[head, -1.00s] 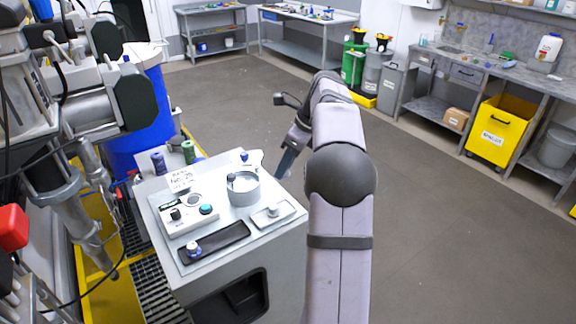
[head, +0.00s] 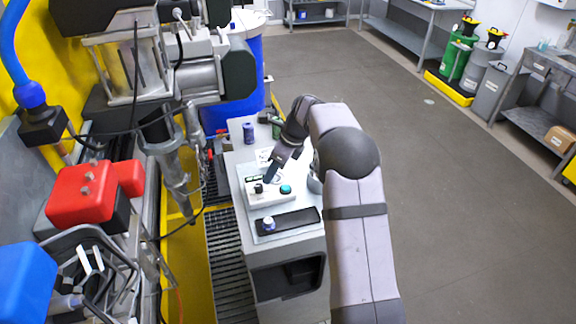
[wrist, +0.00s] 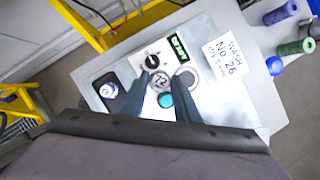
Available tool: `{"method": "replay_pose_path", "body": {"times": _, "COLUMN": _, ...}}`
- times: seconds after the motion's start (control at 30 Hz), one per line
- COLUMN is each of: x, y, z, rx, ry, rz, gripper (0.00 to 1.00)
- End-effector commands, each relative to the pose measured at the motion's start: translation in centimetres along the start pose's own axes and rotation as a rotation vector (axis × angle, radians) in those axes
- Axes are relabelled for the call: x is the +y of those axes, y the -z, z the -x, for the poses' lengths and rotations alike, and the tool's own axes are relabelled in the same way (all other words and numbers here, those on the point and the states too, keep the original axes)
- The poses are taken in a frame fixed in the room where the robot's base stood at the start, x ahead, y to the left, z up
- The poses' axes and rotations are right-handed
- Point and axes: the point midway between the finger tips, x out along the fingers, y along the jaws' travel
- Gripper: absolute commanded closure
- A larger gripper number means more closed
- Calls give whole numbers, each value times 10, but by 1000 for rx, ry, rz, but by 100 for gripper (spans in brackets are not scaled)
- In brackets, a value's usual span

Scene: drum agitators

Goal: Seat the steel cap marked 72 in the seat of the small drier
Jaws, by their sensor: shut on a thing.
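The steel cap marked 72 (wrist: 162,86) is held between my gripper's fingertips (wrist: 164,80) and shows over the small drier's panel in the wrist view. The small drier (head: 268,191) is a white box with a black knob (wrist: 152,60), a green display (wrist: 179,46) and a teal button (wrist: 166,101). A round grey ring (wrist: 187,77), which looks like the seat, lies just right of the cap and is partly covered by the right finger. In the head view my gripper (head: 270,177) is over the drier and hides the cap. The gap below the cap cannot be judged.
A black tray (head: 290,223) with a blue-and-white knobbed piece (head: 268,223) lies in front of the drier. A wash card (wrist: 228,58) and thread spools (wrist: 282,12) are behind. My arm nearly hides the steel bowl. Machinery with a red box (head: 82,194) stands left.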

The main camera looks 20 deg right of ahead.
Motion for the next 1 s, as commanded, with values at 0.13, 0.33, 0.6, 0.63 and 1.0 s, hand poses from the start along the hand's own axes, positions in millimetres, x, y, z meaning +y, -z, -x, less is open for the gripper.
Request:
{"method": "replay_pose_path", "body": {"times": 0.13, "x": -24, "y": -5, "z": 0, "rx": -2, "ry": 43, "rz": -94, "gripper": 99}}
{"method": "replay_pose_path", "body": {"times": 0.33, "x": -49, "y": -14, "z": 5, "rx": -1, "ry": 102, "rz": -237, "gripper": 100}}
{"method": "replay_pose_path", "body": {"times": 0.6, "x": -59, "y": -18, "z": 7, "rx": -1, "ry": 147, "rz": -352, "gripper": 100}}
{"method": "replay_pose_path", "body": {"times": 0.63, "x": -59, "y": -18, "z": 7, "rx": -1, "ry": 149, "rz": -357, "gripper": 100}}
{"method": "replay_pose_path", "body": {"times": 1.0, "x": -59, "y": -15, "z": 2, "rx": -1, "ry": 151, "rz": -361, "gripper": 100}}
